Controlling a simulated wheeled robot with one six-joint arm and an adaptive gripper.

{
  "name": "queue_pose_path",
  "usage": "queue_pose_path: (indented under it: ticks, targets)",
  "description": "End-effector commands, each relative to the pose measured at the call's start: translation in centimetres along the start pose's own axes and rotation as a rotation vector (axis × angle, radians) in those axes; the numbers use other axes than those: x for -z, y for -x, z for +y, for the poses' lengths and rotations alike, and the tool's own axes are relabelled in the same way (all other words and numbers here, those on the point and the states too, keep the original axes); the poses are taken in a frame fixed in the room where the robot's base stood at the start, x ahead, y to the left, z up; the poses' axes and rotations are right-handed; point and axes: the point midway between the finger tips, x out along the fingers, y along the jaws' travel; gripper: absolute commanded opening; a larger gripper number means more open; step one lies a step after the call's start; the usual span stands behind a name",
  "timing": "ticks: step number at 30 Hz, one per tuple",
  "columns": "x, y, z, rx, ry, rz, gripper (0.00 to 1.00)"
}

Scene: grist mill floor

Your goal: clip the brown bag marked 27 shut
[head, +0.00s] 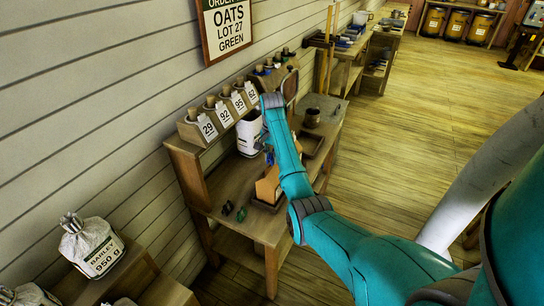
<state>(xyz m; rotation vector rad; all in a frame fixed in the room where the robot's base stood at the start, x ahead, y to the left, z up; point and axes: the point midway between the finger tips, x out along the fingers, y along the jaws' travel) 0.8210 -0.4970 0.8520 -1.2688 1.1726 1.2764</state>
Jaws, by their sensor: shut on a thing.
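My gripper (266,144) is small and mostly hidden by my teal arm, beside a white container or bag (248,134) on the bench. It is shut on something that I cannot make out. A tan-brown thing (266,186), possibly the brown bag, stands on the bench just below the gripper in the picture. My arm covers its right part, and no number 27 shows on it. Two small dark green or bluish pieces, perhaps clips, lie on the bench front: one on the left (227,207) and one on the right (241,214).
A wooden rack (190,130) holds corked items labelled 29, 92, 95 and 62. A white barley bag (92,247) sits at lower left. Floor on the right is clear.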

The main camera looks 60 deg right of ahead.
Motion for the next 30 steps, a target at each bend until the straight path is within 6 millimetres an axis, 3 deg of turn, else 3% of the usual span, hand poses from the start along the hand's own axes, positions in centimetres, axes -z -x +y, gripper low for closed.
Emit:
queue_pose_path:
  ticks: [30]
  targets:
    - [0.00,-0.87,-0.01,0.000,0.000,0.000,0.00]
